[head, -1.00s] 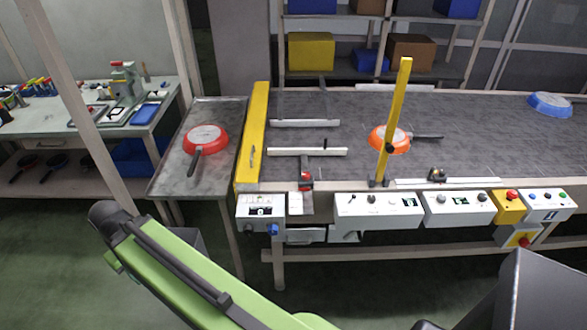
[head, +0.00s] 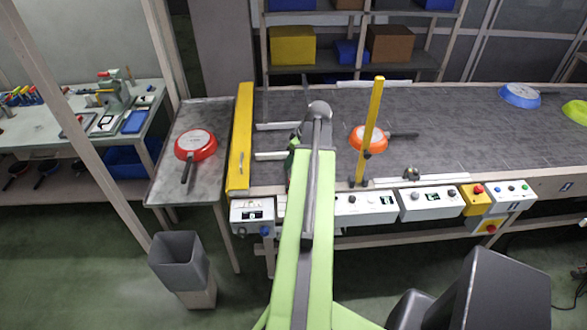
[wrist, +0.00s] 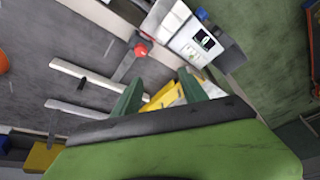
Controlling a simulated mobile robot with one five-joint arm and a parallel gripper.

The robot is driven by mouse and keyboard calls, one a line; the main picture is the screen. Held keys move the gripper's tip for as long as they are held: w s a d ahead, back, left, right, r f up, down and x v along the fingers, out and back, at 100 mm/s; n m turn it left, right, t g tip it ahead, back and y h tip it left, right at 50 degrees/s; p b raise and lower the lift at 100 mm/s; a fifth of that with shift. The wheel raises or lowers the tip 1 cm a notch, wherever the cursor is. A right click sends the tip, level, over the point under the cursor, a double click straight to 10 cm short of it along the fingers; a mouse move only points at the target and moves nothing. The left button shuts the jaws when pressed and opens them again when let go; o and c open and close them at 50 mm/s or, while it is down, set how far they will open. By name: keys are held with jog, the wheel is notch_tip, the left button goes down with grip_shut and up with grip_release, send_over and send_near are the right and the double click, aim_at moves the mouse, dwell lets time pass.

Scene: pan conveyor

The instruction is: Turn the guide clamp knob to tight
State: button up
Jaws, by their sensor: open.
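The guide clamp knob (wrist: 141,50) is a small red knob on a dark slotted bracket at the conveyor's front edge, seen in the wrist view. In the head view my arm hides it. My gripper (wrist: 160,76) is open and empty, its two green fingers pointing toward the conveyor edge. The knob lies just beyond the left fingertip in the wrist view, apart from it in the picture. Two pale guide rails (wrist: 95,77) lie left of the knob; they also show in the head view (head: 277,126). Which way the knob is set cannot be told.
A white control box with a screen (wrist: 196,42) is near the knob. A yellow post (head: 370,130) stands beside an orange pan (head: 362,142) on the conveyor. A red pan (head: 195,145) lies on the side table. A grey bin (head: 180,262) stands on the floor.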

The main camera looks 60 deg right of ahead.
jog(key=s+d+r, duration=0.1)
jog(key=s+d, duration=0.3)
jog(key=s, duration=0.1)
jog(key=b+x, duration=1)
jog(key=x, duration=0.1)
jog(key=w+b+x, duration=0.1)
jog(key=b+x, duration=0.5)
jog(key=shift+r, duration=0.1)
grip_shut()
